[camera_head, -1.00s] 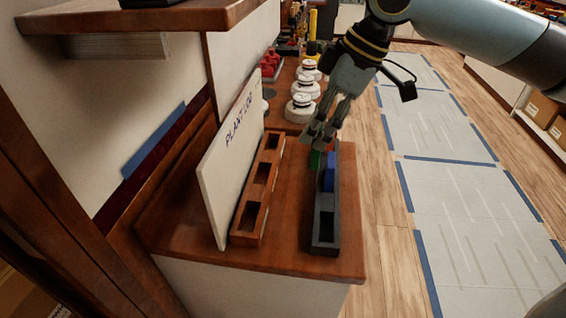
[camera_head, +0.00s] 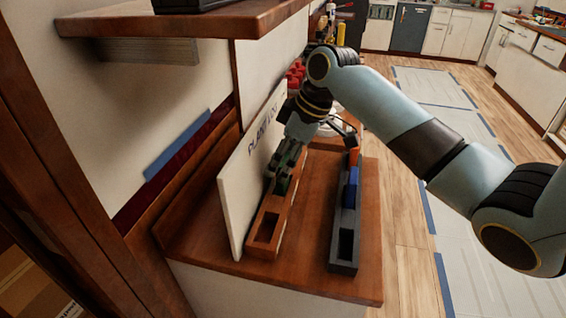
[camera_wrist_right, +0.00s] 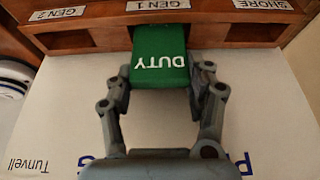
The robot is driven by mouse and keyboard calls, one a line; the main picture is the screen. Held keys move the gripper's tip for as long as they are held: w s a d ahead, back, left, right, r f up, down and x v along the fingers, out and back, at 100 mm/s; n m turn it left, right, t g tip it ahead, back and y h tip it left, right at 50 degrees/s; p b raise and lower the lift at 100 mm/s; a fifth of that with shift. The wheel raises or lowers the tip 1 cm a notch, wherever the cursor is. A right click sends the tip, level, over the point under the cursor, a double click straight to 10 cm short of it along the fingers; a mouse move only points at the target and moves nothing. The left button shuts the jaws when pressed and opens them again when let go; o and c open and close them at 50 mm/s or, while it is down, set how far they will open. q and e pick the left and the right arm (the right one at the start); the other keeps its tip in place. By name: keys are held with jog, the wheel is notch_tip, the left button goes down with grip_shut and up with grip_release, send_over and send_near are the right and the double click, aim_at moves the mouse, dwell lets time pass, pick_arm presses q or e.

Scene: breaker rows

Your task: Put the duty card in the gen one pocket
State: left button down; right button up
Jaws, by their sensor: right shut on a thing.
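My right gripper (camera_head: 280,180) is shut on the green duty card (camera_wrist_right: 160,55), which also shows between its fingers in the head view (camera_head: 283,187). The gripper is over the brown wooden rack (camera_head: 261,251). In the right wrist view the rack (camera_wrist_right: 213,17) bears the labels GEN 2, GEN 1 (camera_wrist_right: 158,5) and SHORE. The card lines up with the GEN 1 pocket and covers its opening. I cannot tell whether the card's far end is inside the pocket. My left gripper is not in view.
A dark rack (camera_head: 343,266) stands to the right, holding a blue card (camera_head: 350,195) and an orange card (camera_head: 354,158). A white board (camera_head: 238,190) stands close along the brown rack's left side. A wooden shelf (camera_head: 200,25) overhangs at upper left.

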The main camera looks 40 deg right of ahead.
jog(key=shift+f, duration=0.45)
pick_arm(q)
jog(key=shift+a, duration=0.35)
pick_arm(e)
jog(key=shift+f, duration=0.15)
jog(key=o, duration=1.1)
jog(key=shift+o, duration=0.2)
jog(key=v, duration=1.2)
